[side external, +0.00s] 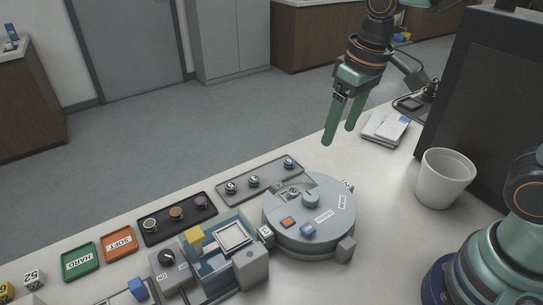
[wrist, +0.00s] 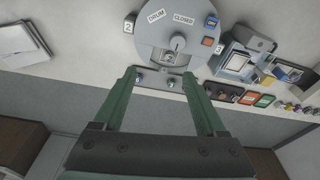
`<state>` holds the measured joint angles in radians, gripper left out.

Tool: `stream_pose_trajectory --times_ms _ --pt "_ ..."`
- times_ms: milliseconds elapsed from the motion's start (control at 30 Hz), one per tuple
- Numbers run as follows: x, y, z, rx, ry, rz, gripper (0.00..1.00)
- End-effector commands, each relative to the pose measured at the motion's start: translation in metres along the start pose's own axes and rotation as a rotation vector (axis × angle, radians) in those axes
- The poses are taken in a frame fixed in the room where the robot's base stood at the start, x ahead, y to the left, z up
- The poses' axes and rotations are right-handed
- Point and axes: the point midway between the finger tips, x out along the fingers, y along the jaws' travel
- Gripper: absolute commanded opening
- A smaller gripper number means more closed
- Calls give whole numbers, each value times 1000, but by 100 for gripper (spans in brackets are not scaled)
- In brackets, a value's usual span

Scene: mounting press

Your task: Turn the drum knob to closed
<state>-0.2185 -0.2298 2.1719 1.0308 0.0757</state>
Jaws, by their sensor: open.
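The grey round drum (side external: 310,248) stands on the bench and carries "DRUM" and "CLOSED" labels on its top. Its small grey drum knob (side external: 310,200) rises near the middle of the top; it also shows in the wrist view (wrist: 178,42). The knob's exact pointing direction is too small to tell. A cutout with a metal part inside lies beside the knob. My gripper (side external: 339,136) is open and empty, high above the bench and apart from the drum. In the wrist view, its green fingers (wrist: 160,74) point toward the drum's cutout side.
An orange button (side external: 289,222) and a blue button (side external: 308,231) sit on the drum. A grey tray (side external: 268,177) with small pucks lies behind it. A press unit (side external: 237,262) stands at left, a white cup (side external: 444,178) at right. Bench between drum and cup is clear.

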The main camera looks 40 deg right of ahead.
Motion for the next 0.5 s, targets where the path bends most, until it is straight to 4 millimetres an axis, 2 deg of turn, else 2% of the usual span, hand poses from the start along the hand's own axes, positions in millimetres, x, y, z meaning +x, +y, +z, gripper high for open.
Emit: stream_pose_trajectory --times_ms 33,200,500 --pt "9 -10 -4 -22 -44 -1 74" --pt "27 -32 -10 -59 -134 3 74" --pt "44 -41 -10 -74 -173 7 74"
